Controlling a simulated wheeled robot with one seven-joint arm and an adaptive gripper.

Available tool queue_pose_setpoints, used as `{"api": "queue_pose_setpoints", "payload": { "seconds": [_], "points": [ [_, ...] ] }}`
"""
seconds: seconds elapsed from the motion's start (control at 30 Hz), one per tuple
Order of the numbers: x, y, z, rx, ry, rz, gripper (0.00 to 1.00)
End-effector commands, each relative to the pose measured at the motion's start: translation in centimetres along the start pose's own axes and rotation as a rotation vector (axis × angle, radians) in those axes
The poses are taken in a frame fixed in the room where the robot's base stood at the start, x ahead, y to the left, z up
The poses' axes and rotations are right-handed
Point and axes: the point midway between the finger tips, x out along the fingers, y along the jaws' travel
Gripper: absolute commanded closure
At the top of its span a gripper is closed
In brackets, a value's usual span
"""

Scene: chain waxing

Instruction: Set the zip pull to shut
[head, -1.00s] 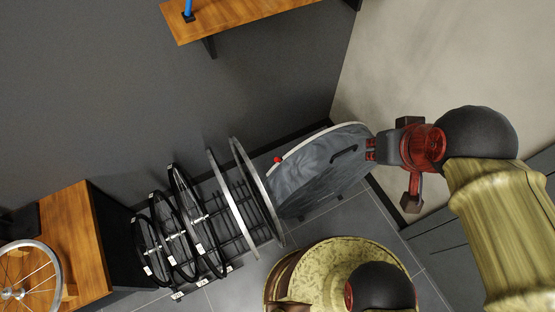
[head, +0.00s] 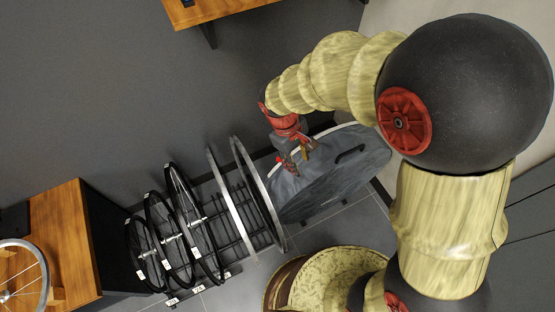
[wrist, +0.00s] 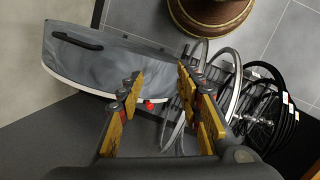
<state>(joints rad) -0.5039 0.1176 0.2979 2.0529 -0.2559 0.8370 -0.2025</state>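The grey wheel bag (head: 335,185) stands near the wall with a pale zip edge along its top and a dark handle. It also shows in the wrist view (wrist: 110,65). The red zip pull (wrist: 149,105) lies at the end of the pale zip line, nearest the wheels. In the wrist view it appears between my gripper's fingers (wrist: 160,82), close to the left finger. My gripper (head: 298,162) is open, its fingers apart, over the wheel-side end of the bag. I cannot tell whether a finger touches the pull. In the head view my gripper largely covers that spot.
A rack (head: 240,190) with several bicycle wheels (head: 180,218) stands just left of the bag. A wooden bench (head: 58,235) is at the far left and a wooden shelf (head: 215,10) hangs above. Dark wall lies behind the bag.

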Motion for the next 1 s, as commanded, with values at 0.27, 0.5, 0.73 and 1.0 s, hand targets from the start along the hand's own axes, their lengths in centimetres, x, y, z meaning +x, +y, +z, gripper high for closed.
{"api": "queue_pose_setpoints", "payload": {
  "seconds": [0.27,0.5,0.73,1.0],
  "points": [
    [10.1,-1.5,-8.0,-0.446,-0.101,0.074,0.64],
    [15.1,-0.2,-14.5,-0.839,-0.116,0.162,0.64],
    [13.3,1.9,-18.3,-1.105,-0.089,0.252,0.64],
    [14.1,2.0,-18.4,-1.168,-0.092,0.251,0.64]
  ]
}}
